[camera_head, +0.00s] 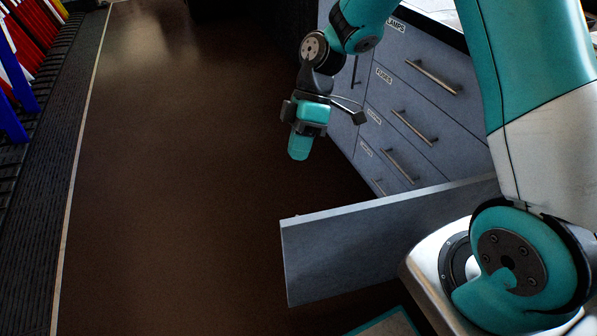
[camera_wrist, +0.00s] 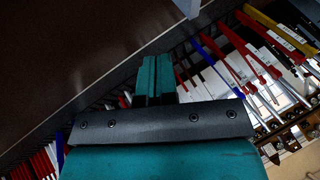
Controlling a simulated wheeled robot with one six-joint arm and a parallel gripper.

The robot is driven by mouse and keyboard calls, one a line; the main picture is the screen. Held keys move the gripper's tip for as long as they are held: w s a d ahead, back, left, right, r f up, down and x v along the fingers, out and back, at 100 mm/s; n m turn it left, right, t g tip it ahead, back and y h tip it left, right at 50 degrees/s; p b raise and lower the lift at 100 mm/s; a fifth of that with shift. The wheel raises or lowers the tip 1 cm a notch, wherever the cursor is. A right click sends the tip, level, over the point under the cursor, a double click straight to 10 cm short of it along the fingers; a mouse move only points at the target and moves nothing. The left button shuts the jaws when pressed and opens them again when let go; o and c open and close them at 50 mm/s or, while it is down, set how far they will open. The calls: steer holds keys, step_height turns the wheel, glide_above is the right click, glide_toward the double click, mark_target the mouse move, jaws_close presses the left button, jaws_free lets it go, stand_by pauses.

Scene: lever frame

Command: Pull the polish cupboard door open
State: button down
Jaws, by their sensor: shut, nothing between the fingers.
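A grey-blue door panel (camera_head: 385,232) stands swung out from the cabinet front, low in the head view, with its free edge to the left. No label or handle shows on the side I see, so I cannot read whether it is the polish cupboard door. Its hinge end is hidden behind my arm. My gripper (camera_head: 299,150) hangs above and beyond the door's free end, apart from it, over the floor. In the wrist view its teal fingers (camera_wrist: 155,80) are together with nothing between them.
A grey-blue cabinet (camera_head: 440,80) with several labelled drawers and bar handles stands at right; the top label reads LAMPS. Brown floor (camera_head: 180,200) is clear at left. A rack of red, white and blue items (camera_head: 20,60) lines the left edge, also in the wrist view (camera_wrist: 250,65).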

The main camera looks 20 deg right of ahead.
steer(key=shift+n+g, duration=0.4)
steer(key=shift+n, duration=0.4)
steer(key=x, duration=0.3)
steer(key=d+p+x, duration=0.1)
steer(key=x, duration=0.7)
steer(key=shift+s+d+f+p, duration=0.2)
steer(key=shift+s+f+p, duration=0.15)
steer(key=shift+s, duration=0.15)
steer(key=shift+s+a, duration=0.1)
steer(key=shift+s, duration=0.55)
